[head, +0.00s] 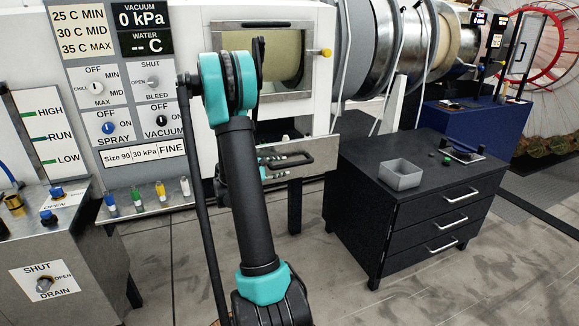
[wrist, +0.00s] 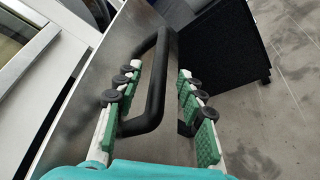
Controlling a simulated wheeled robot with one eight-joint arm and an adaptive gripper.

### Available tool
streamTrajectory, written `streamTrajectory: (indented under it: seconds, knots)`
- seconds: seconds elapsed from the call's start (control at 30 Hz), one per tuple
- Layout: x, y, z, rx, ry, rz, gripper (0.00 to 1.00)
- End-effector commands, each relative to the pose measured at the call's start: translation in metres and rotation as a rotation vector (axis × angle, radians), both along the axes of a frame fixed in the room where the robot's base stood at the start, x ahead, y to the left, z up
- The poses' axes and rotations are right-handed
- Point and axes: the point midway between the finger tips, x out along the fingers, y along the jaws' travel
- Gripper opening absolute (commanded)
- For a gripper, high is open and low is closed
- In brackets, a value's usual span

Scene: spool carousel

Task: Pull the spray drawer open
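The spray drawer shows as a flat grey metal front (head: 318,152) below the white cabinet's window, with a black bar handle (head: 293,158). In the wrist view the drawer front (wrist: 120,50) fills the middle, and the handle (wrist: 156,85) stands out from it. My gripper (head: 272,166) is at the handle, mostly hidden behind my arm in the head view. In the wrist view my gripper (wrist: 160,85) is open, with green-padded fingers on either side of the handle. A gap shows between the bar and the right finger. Whether the left finger touches the bar I cannot tell.
A black cabinet (head: 365,190) with silver-handled drawers stands right of the drawer front, a grey bin (head: 400,174) on top. A control panel (head: 123,88) and a shelf of coloured nozzles (head: 150,205) are at left. Tiled floor (head: 320,280) is free in front.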

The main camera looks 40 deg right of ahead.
Motion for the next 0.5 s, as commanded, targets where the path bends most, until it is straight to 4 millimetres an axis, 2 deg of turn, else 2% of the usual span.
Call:
streamTrajectory:
  seconds: [0.03,0.2,0.33,0.5]
  knots:
    - [0.000,0.011,0.002,0.000,0.000,0.004,0.39]
    - [-0.003,0.038,0.008,-0.001,-0.001,0.003,0.39]
    - [-0.004,0.049,0.011,0.000,0.000,0.001,0.39]
    - [-0.006,0.054,0.012,0.000,0.000,0.000,0.39]
